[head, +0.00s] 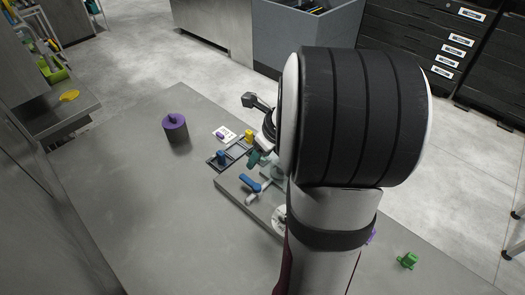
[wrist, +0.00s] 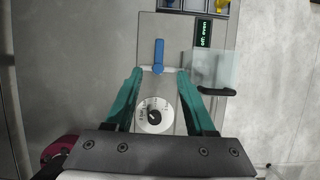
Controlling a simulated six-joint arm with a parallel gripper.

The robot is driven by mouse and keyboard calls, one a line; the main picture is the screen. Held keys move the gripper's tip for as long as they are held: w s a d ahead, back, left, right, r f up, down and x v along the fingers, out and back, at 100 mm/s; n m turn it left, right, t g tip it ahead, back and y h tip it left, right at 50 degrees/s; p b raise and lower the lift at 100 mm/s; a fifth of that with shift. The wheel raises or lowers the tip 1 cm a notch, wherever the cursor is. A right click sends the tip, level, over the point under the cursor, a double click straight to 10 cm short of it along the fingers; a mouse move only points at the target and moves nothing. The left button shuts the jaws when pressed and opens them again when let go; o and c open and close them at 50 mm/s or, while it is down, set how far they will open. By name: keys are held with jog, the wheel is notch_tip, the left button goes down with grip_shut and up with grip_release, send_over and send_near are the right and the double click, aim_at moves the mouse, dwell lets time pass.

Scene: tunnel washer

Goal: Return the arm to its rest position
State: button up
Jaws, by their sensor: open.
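My gripper shows in the wrist view (wrist: 160,72) with its two teal fingers spread apart and nothing between them but the view of the grey washer panel (wrist: 185,40). The panel carries a blue lever (wrist: 159,56) beyond the fingertips and a white round dial (wrist: 154,115) seen between the fingers. The lever also shows in the head view (head: 250,183). I cannot tell the height of the fingers above the panel.
A small lit display (wrist: 205,33) and a clear cover with a dark bar (wrist: 217,91) are on the panel's right. A tray with a blue piece (head: 221,157) and a yellow piece (head: 249,136), a purple-topped grey cylinder (head: 175,128) and a green piece (head: 408,260) stand on the table.

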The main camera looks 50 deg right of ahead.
jog(key=shift+v, duration=1.2)
jog(key=a+r+n+g+y, duration=0.1)
jog(key=a+r+n+y, duration=0.1)
jog(key=a+n, duration=0.95)
jog(key=s+a+n+g, duration=0.3)
jog(key=s+a+n, duration=1.1)
jog(key=n, duration=0.5)
jog(key=shift+s+a+f+g, duration=0.25)
jog(key=shift+s+a+g, duration=0.1)
jog(key=shift+a, duration=0.85)
